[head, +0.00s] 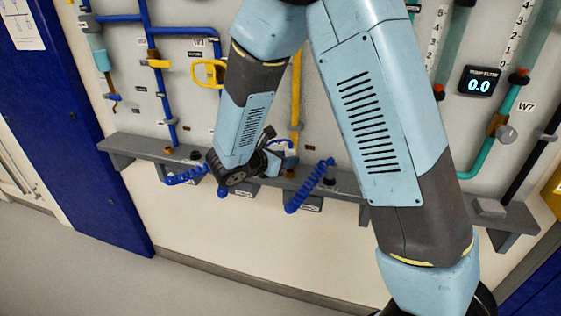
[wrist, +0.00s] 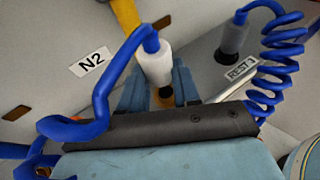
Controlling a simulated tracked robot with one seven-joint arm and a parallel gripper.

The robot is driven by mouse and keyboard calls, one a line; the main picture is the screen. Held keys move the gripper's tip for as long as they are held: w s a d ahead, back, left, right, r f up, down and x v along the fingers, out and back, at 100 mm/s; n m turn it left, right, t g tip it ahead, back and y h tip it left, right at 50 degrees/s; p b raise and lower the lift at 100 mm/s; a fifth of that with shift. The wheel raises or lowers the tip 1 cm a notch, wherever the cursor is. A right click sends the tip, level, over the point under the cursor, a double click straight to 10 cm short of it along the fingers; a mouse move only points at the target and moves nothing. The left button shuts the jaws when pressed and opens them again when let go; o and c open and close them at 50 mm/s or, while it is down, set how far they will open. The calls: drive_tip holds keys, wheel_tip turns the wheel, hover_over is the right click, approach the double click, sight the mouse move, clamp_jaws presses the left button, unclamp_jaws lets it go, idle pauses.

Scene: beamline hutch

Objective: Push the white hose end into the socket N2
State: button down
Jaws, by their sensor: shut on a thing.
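The white hose end (wrist: 154,65) is between the two blue fingers of my gripper (wrist: 158,88) in the wrist view. Its blue hose (wrist: 102,95) leaves the top and loops down to the left. A brass-coloured part with a dark spot (wrist: 166,98) shows just below the white body; I cannot tell whether it is the socket or the hose end's tip. The N2 label (wrist: 90,62) is on the surface left of the hose end. In the head view my gripper (head: 272,160) is low at the grey ledge, and my arm partly hides this area.
A grey hose end (wrist: 232,38) with a coiled blue hose stands by the REST 1 label (wrist: 241,69). The grey ledge (head: 350,190) carries other coiled hoses (head: 312,186). A yellow handle (head: 209,73) and several pipes are on the wall above.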

sight(286, 177)
drive_tip(key=shift+f, duration=0.15)
drive_tip(key=shift+f+n+t+y, duration=0.3)
drive_tip(key=shift+f+n, duration=0.1)
drive_tip(key=shift+f, duration=0.6)
drive_tip(key=shift+f, duration=0.6)
idle(1.7)
drive_tip(key=c, duration=0.7)
unclamp_jaws()
drive_tip(key=shift+c, duration=0.2)
